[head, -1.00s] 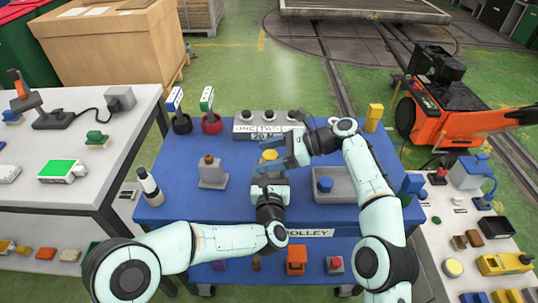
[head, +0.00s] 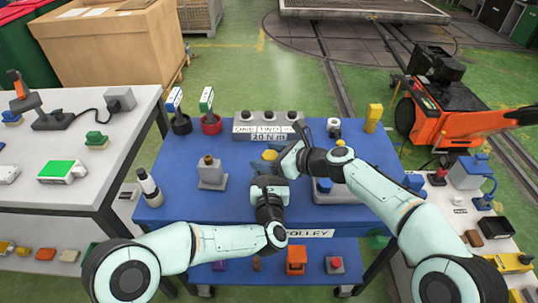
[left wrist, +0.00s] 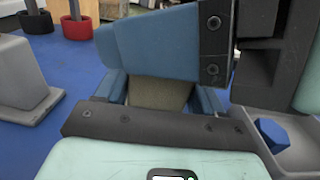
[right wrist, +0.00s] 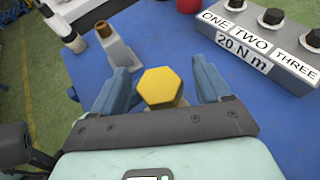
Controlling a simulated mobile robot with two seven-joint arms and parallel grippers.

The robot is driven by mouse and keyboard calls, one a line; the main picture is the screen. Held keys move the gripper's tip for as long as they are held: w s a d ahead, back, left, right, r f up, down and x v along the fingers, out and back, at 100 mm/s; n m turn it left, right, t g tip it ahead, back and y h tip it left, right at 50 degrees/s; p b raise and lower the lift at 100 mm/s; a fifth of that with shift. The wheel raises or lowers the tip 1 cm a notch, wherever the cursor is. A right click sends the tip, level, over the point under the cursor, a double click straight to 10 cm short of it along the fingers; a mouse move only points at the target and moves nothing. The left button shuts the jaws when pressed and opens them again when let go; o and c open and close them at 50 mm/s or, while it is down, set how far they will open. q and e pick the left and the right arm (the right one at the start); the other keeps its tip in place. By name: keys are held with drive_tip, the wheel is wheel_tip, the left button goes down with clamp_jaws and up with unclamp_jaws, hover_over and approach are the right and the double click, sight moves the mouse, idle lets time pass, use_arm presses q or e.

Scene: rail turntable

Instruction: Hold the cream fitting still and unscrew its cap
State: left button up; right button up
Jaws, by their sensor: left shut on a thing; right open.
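The cream fitting (right wrist: 180,102) stands on the blue trolley top with a yellow hexagonal cap (right wrist: 160,86) on it. The cap also shows in the head view (head: 269,155). My left gripper (left wrist: 158,96) is shut on the fitting's body (left wrist: 159,94), below the cap. My right gripper (right wrist: 163,84) is open, with one finger on each side of the cap and gaps between. In the head view my right gripper (head: 281,163) partly hides the fitting. A blue right finger covers the cap in the left wrist view.
A grey block marked ONE TWO THREE and 20 N m (head: 268,124) stands behind. A grey fitting with a brown cap (head: 211,172) stands left. A grey tray (head: 345,190) lies right, partly under my right arm. Red (head: 211,125) and dark cups stand at the back left.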

drive_tip(key=m+t+h, duration=0.2)
drive_tip(key=shift+s+a+m+t, duration=0.1)
drive_tip(key=shift+m+t, duration=0.3)
drive_tip(key=shift+m+t+h, duration=0.7)
drive_tip(key=shift+m+h, duration=0.6)
drive_tip(key=c, duration=1.3)
drive_tip(key=shift+n+g+y, duration=0.3)
drive_tip(key=shift+n+y, duration=0.4)
drive_tip(key=shift+r, duration=1.6)
drive_tip(key=shift+r, duration=2.45)
